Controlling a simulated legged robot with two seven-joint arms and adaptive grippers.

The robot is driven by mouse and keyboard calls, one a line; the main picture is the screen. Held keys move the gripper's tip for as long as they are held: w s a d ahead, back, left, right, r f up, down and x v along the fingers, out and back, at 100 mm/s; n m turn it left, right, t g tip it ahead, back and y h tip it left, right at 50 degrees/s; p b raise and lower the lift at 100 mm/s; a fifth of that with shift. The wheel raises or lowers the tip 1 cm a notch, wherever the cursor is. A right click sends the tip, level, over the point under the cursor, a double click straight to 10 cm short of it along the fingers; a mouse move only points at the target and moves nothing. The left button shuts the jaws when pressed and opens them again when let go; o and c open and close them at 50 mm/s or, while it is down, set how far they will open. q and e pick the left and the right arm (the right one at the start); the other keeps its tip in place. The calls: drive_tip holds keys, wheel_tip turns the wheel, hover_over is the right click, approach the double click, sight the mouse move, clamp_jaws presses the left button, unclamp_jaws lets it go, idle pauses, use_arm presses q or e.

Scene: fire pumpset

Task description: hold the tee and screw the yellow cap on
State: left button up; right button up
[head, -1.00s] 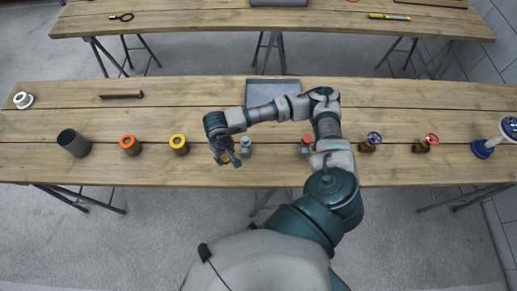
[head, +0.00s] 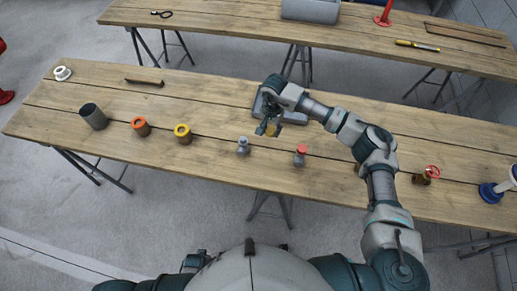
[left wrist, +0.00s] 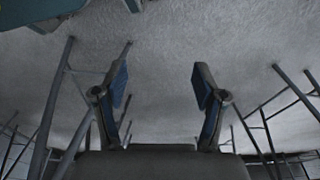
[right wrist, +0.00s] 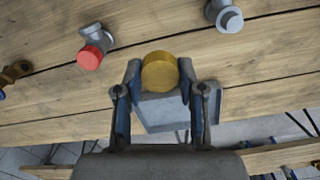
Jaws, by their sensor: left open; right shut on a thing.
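My right gripper (head: 268,130) is shut on the yellow cap (right wrist: 160,71) and holds it above the near table. In the right wrist view the cap sits between both fingertips (right wrist: 160,72), over the grey tray. A grey tee-shaped fitting (head: 243,146) stands on the table just in front of the gripper, apart from the cap; it also shows in the right wrist view (right wrist: 226,16). A second grey fitting with a red cap (head: 300,155) stands to its right. My left gripper (left wrist: 160,78) is open and empty, with floor and table legs behind it.
A grey tray (head: 264,105) lies behind the right gripper. To the left stand a yellow-topped cylinder (head: 183,134), an orange-topped one (head: 140,127) and a dark cup (head: 93,117). A red-wheeled valve (head: 427,174) stands right, past my arm. The table's front edge is clear.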

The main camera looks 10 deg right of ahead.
use_arm(q)
drive_tip(key=w+d+r+m+t, duration=0.15)
drive_tip(key=w+r, duration=0.35)
drive_tip(key=r, duration=0.5)
drive_tip(key=w+d+r+m+t, duration=0.1)
drive_tip(key=w+r+m, duration=0.3)
drive_tip(key=r, duration=0.5)
use_arm(e)
drive_tip(key=w+a+m, duration=0.1)
drive_tip(key=a+m, duration=0.1)
drive_tip(key=a, duration=0.1)
drive_tip(key=w+a+m, duration=0.1)
drive_tip(key=a+m, duration=0.2)
drive_tip(key=w+a+f+m, duration=0.1)
drive_tip(key=w+a+m, duration=0.1)
drive_tip(key=a, duration=0.1)
drive_tip(key=shift+a+f+m+p, duration=0.1)
drive_tip(key=shift+a+m+p, duration=0.3)
drive_tip(key=shift+a, duration=0.4)
use_arm(q)
drive_tip(key=m+t+h, duration=0.4)
drive_tip(key=m+t, duration=0.4)
drive_tip(key=m, duration=2.4)
approach(242, 145)
drive_tip(key=shift+f, duration=0.2)
use_arm(e)
drive_tip(key=shift+d, duration=0.1)
